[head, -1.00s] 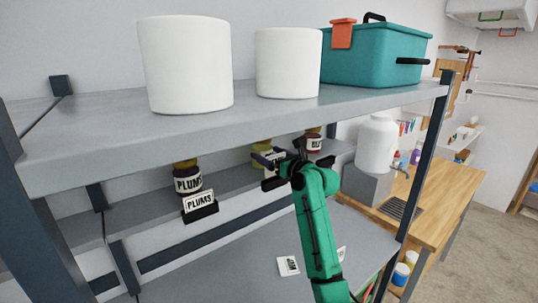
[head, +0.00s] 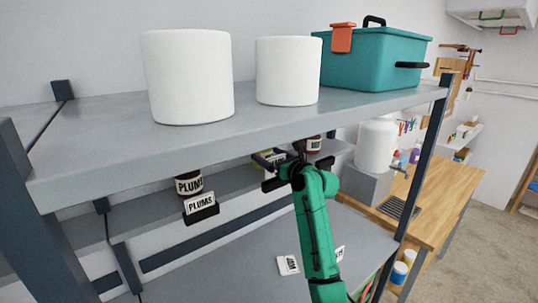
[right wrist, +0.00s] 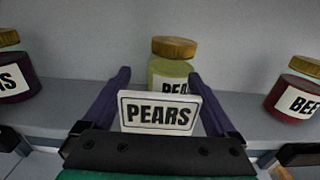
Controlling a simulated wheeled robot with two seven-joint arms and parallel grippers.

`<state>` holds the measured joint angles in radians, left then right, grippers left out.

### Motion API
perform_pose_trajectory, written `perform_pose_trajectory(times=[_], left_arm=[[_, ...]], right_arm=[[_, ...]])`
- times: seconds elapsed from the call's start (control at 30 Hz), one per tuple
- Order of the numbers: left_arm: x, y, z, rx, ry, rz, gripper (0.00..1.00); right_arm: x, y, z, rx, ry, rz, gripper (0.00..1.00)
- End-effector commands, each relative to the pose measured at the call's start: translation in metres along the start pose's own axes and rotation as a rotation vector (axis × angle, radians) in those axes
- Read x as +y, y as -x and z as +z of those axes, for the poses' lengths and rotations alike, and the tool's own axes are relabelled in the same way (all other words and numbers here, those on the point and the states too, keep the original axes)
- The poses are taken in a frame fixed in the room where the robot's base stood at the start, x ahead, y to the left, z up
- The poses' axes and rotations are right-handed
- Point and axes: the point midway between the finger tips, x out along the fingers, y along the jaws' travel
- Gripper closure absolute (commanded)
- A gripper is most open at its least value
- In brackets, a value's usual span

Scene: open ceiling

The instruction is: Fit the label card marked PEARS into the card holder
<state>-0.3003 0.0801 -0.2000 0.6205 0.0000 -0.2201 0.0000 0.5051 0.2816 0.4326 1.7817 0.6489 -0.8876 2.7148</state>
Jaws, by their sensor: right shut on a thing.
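The white PEARS card (right wrist: 158,113) stands upright between the two fingers of my right gripper (right wrist: 158,77), which is shut on it. Its lettering faces the right wrist camera. A jar with a yellow-green body and gold lid (right wrist: 172,68) stands behind the card, its PEARS label partly covered. In the head view my right gripper (head: 267,166) is under the top shelf, at the front of the middle shelf. My left gripper is not in view.
A dark holder with a PLUMS card (head: 200,206) is on the middle shelf edge at left, below a plums jar (head: 189,183). A beets jar (right wrist: 297,96) stands at right. The top shelf (head: 250,121) hangs close above. Loose cards (head: 288,265) lie on the lower shelf.

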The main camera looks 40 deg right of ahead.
Motion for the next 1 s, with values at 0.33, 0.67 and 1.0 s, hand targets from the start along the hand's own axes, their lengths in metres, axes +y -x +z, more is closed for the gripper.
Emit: perform_pose_trajectory(times=[0.33,0.67,1.0], left_arm=[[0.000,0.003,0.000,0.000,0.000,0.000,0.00],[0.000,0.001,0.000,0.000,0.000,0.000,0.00],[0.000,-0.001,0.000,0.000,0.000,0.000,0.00]], right_arm=[[0.000,0.000,-0.001,0.000,-0.001,0.000,0.60],[0.000,0.000,-0.007,0.001,-0.001,0.001,0.60],[0.000,0.000,-0.016,0.000,-0.001,0.000,0.60]])
